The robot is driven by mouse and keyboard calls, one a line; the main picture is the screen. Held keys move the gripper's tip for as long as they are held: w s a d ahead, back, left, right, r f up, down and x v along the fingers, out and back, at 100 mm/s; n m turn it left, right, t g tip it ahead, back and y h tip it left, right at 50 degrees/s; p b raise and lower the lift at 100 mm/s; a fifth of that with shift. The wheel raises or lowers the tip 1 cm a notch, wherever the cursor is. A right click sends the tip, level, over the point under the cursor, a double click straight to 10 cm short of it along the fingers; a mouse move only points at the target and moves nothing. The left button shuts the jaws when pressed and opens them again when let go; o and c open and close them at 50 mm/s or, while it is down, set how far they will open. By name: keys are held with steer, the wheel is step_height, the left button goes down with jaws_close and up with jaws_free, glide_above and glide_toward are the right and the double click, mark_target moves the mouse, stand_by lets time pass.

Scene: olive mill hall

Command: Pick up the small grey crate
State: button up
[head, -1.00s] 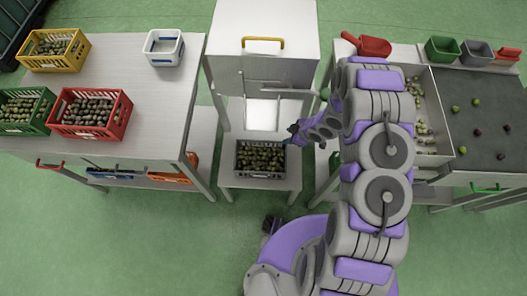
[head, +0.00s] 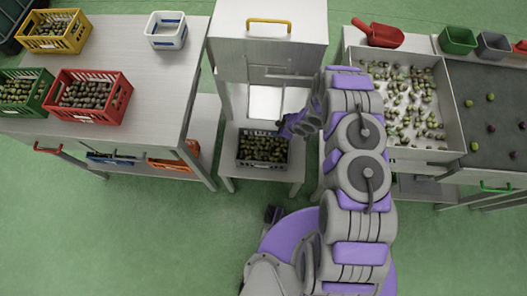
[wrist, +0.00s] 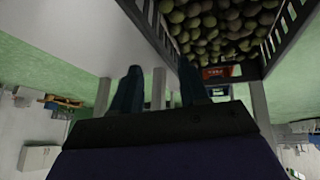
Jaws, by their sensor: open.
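The small grey crate (head: 243,160), filled with dark and green olives, stands upright on a low shelf below the grey machine in the head view. In the wrist view its slatted wall (wrist: 288,36) and the olives fill the top right. My gripper (head: 284,131) is at the crate's far right corner in the head view. In the wrist view its two dark fingers (wrist: 158,66) are spread apart with nothing held between them. They are close to the crate's slatted side. I cannot tell whether they touch it.
The machine (head: 268,45) with a yellow handle rises behind the crate. The left table (head: 150,85) bears yellow, green, red and white crates. On the right are an olive tray (head: 452,105), a red scoop (head: 380,36) and small bins. Green floor (head: 130,240) is clear in front.

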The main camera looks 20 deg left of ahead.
steer(key=x, duration=0.1)
steer(key=b+x, duration=0.1)
steer(key=x, duration=0.1)
steer(key=b+x, duration=0.1)
steer(key=x, duration=0.1)
steer(key=shift+s+a, duration=0.3)
steer(key=shift+c, duration=0.2)
steer(key=shift+d, duration=0.1)
steer(key=shift+c, duration=0.8)
jaws_close()
